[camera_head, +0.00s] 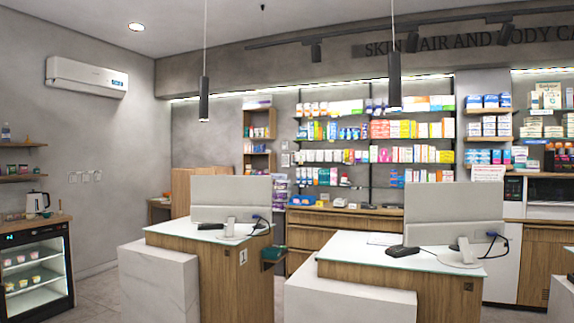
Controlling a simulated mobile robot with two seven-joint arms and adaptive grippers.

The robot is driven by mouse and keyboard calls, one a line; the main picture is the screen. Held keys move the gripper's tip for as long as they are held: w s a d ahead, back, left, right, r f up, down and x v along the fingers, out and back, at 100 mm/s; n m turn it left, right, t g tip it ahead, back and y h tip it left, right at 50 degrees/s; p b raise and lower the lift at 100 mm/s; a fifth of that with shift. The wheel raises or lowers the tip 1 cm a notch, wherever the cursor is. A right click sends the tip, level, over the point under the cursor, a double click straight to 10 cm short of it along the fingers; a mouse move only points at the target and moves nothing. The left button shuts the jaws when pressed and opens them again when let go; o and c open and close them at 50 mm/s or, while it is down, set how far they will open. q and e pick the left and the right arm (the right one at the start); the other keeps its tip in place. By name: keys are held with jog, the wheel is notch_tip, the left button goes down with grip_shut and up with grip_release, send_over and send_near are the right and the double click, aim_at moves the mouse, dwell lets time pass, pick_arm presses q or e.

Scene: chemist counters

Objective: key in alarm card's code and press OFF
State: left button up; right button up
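A white card or notice (488,173) with reddish print stands behind the right-hand monitor, near the right of the view. Its text is too small to read, and I cannot tell if it is the alarm card. A dark upright panel (514,188) shows just right of it, too small for me to make out any keys. I cannot pick out an alarm keypad or an OFF button for certain. Neither of my grippers is in view.
Two counters with glass tops (205,233) (385,262) and pale stone fronts stand ahead, each bearing a monitor (230,199) (453,209). A small fridge (37,268) stands at left. Stocked shelves line the back wall. Floor shows between fridge and left counter (95,290).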

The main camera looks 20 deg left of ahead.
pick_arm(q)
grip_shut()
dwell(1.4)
